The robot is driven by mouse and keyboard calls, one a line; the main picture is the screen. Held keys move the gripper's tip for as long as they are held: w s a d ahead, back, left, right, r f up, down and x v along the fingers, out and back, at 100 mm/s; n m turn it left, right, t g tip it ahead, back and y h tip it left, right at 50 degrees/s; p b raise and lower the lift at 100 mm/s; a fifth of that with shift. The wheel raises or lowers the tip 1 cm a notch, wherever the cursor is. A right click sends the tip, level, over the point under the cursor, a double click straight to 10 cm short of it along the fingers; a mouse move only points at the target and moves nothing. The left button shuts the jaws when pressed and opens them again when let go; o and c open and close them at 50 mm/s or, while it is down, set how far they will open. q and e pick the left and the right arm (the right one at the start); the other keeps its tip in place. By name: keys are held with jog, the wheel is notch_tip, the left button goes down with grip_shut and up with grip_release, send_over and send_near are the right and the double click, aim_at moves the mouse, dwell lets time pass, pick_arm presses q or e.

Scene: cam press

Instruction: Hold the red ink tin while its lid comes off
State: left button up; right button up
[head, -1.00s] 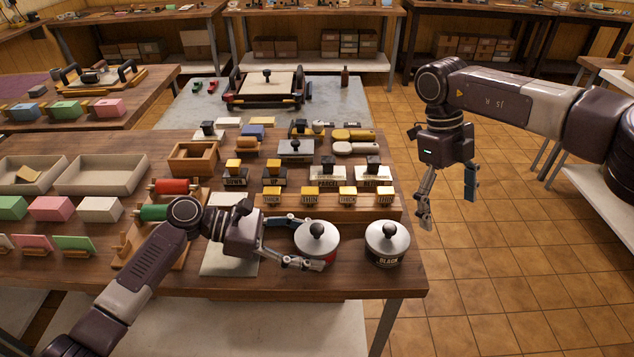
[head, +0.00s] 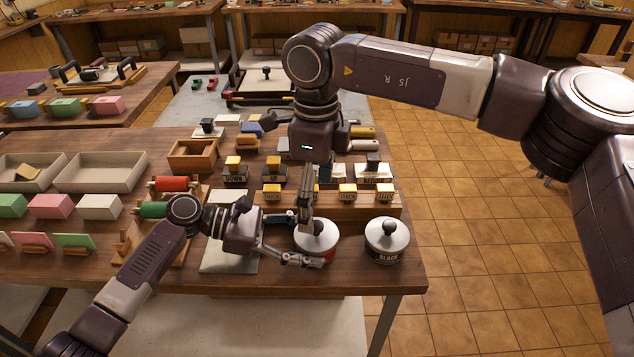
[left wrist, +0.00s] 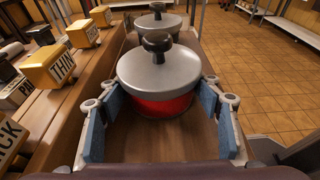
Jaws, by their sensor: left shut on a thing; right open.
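The red ink tin (head: 328,257) stands upright at the front right of the table, its grey lid (left wrist: 160,68) with a black knob on. My left gripper (head: 297,239) is around it from the left. In the left wrist view the blue pads flank the red body (left wrist: 165,105), shut on it below the lid.
A black ink tin (head: 387,250) with a grey lid stands just right of the red one, near the table edge. A wooden rack (head: 330,208) of yellow-topped stamps runs behind the tins. A pale sheet (head: 225,262) lies under my left gripper.

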aim_at(317, 224)
notch_tip(317, 224, down, 8)
jog(key=shift+f, duration=0.1)
dwell(0.4)
jog(key=shift+d, duration=0.1)
jog(key=c, duration=1.2)
jog(key=shift+r, duration=3.2)
pick_arm(q)
jog(key=o, duration=1.2)
jog(key=shift+c, duration=0.2)
